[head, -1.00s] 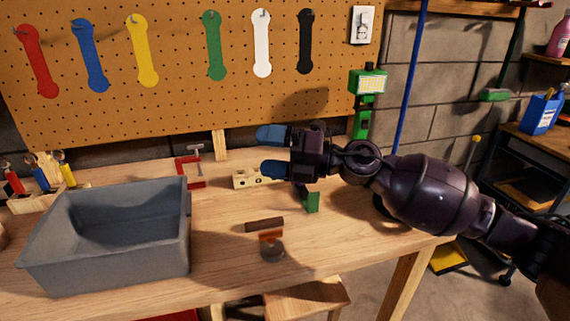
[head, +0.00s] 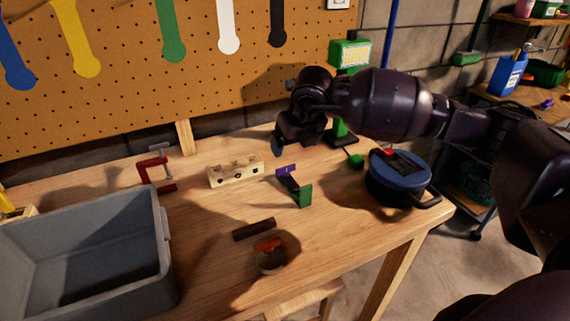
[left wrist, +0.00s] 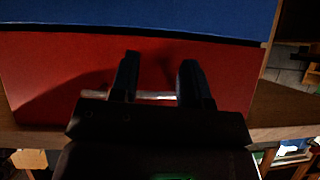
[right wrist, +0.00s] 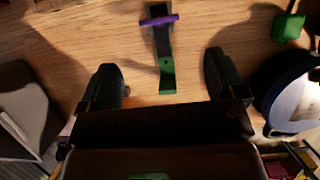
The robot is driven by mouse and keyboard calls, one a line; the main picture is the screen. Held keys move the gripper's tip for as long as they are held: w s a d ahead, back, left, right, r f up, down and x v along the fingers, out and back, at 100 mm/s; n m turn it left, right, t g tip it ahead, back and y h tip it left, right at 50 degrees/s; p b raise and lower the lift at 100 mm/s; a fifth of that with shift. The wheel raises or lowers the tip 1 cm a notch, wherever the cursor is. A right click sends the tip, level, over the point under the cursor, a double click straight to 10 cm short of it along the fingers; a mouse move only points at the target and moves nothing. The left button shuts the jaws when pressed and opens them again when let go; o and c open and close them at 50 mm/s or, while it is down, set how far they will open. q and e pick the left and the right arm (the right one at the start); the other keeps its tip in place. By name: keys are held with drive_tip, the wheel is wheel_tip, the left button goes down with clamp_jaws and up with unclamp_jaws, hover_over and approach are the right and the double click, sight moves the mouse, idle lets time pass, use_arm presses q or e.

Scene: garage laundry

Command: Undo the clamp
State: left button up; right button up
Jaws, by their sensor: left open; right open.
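A small clamp-like piece (head: 293,186) with a dark bar, a purple crosspiece and a green end lies on the workbench, and it shows in the right wrist view (right wrist: 165,70). A red C-shaped clamp (head: 153,172) with a grey screw stands further left near the back edge. My right gripper (head: 288,143) is open and empty, pointing down; in the right wrist view its fingers (right wrist: 163,80) are spread on either side of the green end, apart from it. My left gripper (left wrist: 160,75) is open before a red panel with a pale bar; the head view does not show it.
A grey bin (head: 165,270) stands at left. A wooden block with holes (head: 235,174), a dark stick (head: 254,230) and a round container with an orange top (head: 269,262) are nearby. A blue-lidded round thing (head: 398,182) and a green-headed stand (head: 350,54) are at right.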

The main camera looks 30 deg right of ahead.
sight(286, 166)
drive_tip(key=b+x, duration=0.1)
drive_tip(key=x, duration=0.9)
drive_tip(key=shift+w+a+f, duration=0.1)
drive_tip(key=shift+a+f, duration=0.05)
drive_tip(key=shift+f, duration=0.1)
drive_tip(key=c, duration=0.9)
